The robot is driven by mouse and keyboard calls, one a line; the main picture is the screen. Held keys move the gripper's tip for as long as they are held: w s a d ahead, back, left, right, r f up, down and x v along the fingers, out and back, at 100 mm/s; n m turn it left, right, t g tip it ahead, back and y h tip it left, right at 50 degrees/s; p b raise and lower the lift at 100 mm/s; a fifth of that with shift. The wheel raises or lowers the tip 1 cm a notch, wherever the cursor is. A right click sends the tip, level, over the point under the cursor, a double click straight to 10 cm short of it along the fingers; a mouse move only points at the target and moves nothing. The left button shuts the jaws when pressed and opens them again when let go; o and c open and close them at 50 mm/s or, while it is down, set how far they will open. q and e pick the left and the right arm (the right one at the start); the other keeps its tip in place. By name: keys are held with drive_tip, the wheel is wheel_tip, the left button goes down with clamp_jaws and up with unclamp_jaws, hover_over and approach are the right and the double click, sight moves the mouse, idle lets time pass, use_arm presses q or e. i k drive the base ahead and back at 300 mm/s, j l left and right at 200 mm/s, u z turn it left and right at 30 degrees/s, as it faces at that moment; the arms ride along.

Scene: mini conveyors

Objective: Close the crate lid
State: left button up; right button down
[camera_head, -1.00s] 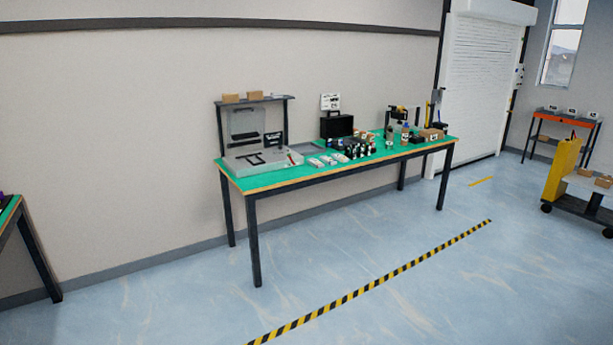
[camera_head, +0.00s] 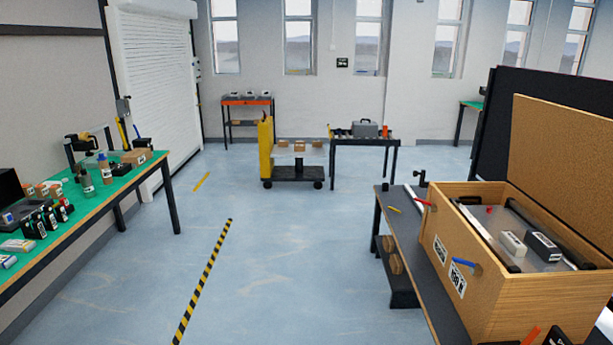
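A wooden crate (camera_head: 508,297) stands on a dark grey table at the right of the head view. Its lid (camera_head: 562,160), a brown panel, stands raised along the crate's far right side, so the crate is open. Inside lie a white block (camera_head: 512,243), a dark block (camera_head: 543,246) and dark bars over a clear or grey sheet. A blue handle-like part (camera_head: 466,265) and a red one (camera_head: 422,202) stick out on the crate's left side.
The dark table (camera_head: 396,222) under the crate has brown round items on a lower shelf. A green-topped bench (camera_head: 100,205) with bottles and boxes stands left. A yellow-handled cart (camera_head: 292,168) stands further back. The floor between, with a striped line (camera_head: 205,280), is clear.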

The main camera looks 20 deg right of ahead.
sight(561, 156)
drive_tip(key=i+l+z, duration=0.2)
drive_tip(key=i+z, duration=0.25)
drive_tip(key=i, duration=0.45)
drive_tip(key=i+j+z, duration=0.1)
drive_tip(key=i+z, duration=0.3)
drive_tip(key=i, duration=0.5)
drive_tip(key=i+z, duration=0.35)
drive_tip(key=i, duration=0.15)
drive_tip(key=i+j+z, duration=0.3)
drive_tip(key=i, duration=0.15)
